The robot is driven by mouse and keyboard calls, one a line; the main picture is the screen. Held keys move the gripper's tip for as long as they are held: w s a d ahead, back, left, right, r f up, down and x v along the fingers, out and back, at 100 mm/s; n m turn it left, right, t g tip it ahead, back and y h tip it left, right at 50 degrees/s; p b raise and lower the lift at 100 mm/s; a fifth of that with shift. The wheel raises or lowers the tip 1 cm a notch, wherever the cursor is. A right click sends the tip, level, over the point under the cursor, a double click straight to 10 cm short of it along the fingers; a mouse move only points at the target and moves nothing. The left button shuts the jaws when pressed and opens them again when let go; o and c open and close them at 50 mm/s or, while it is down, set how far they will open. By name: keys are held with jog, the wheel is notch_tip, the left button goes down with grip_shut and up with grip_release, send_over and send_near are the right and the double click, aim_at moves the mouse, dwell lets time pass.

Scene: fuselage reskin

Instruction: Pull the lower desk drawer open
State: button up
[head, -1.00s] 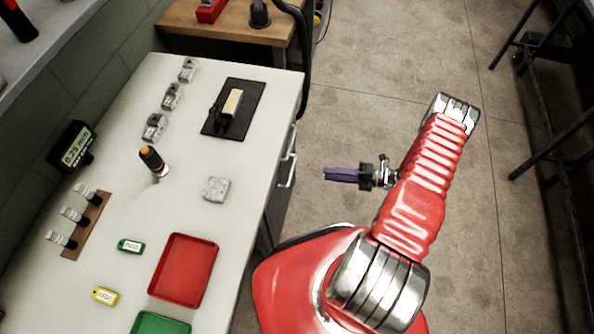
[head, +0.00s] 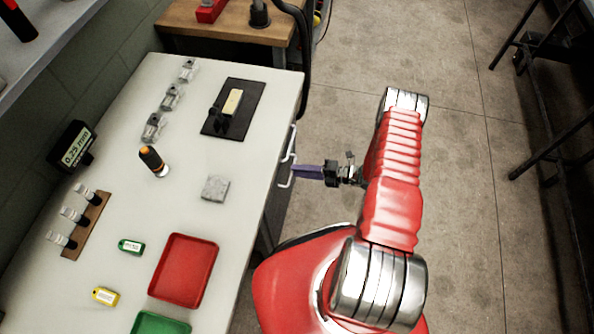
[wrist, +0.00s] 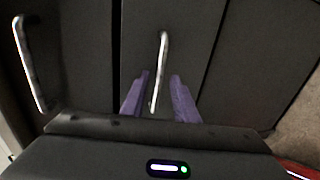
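The desk's drawer fronts show two pale metal bar handles. In the wrist view one handle (wrist: 159,72) is in the middle, on the drawer nearer the floor side, which looks like the lower drawer (wrist: 190,25). The other handle (wrist: 31,65) is at the left. My gripper (wrist: 160,95) is open, its purple fingers on either side of the near end of the middle handle. I cannot tell whether they touch it. In the head view my gripper (head: 296,171) is at the desk's right side by the handles (head: 285,184). The drawers look shut.
The desk top (head: 225,150) carries a red tray (head: 184,270), a grey block (head: 215,188), an orange-topped tool (head: 153,161) and a black mat (head: 248,98). The floor (head: 440,180) to the right is clear. A dark frame (head: 548,155) stands at far right.

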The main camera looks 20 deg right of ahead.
jog(key=shift+w+a+f, duration=0.15)
jog(key=shift+w+a, duration=0.25)
jog(key=shift+a, duration=0.2)
jog(key=shift+c, duration=0.2)
grip_shut()
